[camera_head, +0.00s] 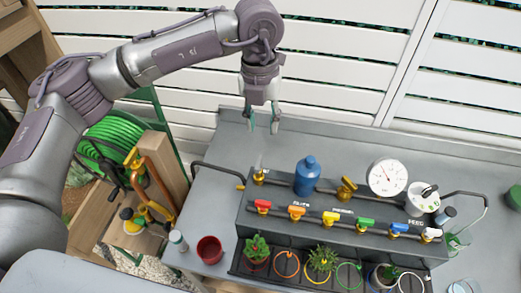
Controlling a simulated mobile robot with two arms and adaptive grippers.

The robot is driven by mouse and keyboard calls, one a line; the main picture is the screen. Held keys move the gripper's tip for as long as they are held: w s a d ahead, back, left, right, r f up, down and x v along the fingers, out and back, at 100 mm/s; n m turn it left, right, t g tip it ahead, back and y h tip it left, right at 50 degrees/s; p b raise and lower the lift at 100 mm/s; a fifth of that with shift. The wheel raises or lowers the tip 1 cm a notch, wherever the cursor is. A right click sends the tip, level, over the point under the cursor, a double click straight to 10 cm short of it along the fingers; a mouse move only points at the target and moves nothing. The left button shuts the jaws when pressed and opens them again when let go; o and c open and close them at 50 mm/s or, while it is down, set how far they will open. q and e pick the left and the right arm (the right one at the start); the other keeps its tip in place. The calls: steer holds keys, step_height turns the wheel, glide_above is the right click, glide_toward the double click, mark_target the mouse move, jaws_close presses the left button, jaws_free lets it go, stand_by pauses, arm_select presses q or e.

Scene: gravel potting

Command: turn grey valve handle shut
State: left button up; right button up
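A grey valve handle (260,162) stands upright on a brass valve at the back left end of the dark manifold box (300,226). My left gripper (263,128) points down above and behind this handle, apart from it. Its two fingers are spread with nothing between them. My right gripper is not in the head view.
A row of coloured valve handles, such as the red one (262,206), runs along the box front. A blue bottle (307,175), a brass valve (346,188) and a round gauge (387,177) stand behind them. Potted plants (257,250) sit in front. The back left bench (222,150) is clear.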

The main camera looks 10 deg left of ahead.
mark_target(259, 161)
arm_select(q)
steer(key=f+p, duration=0.1)
steer(key=f, duration=0.3)
steer(key=f+p, duration=0.2)
steer(key=f, duration=0.2)
steer(key=a+f+p, duration=0.1)
steer(key=f, duration=0.3)
steer(key=shift+f+p, duration=0.1)
steer(key=shift+p, duration=0.25)
steer(key=shift+d+f, duration=0.1)
steer(key=shift+f, duration=0.4)
jaws_close()
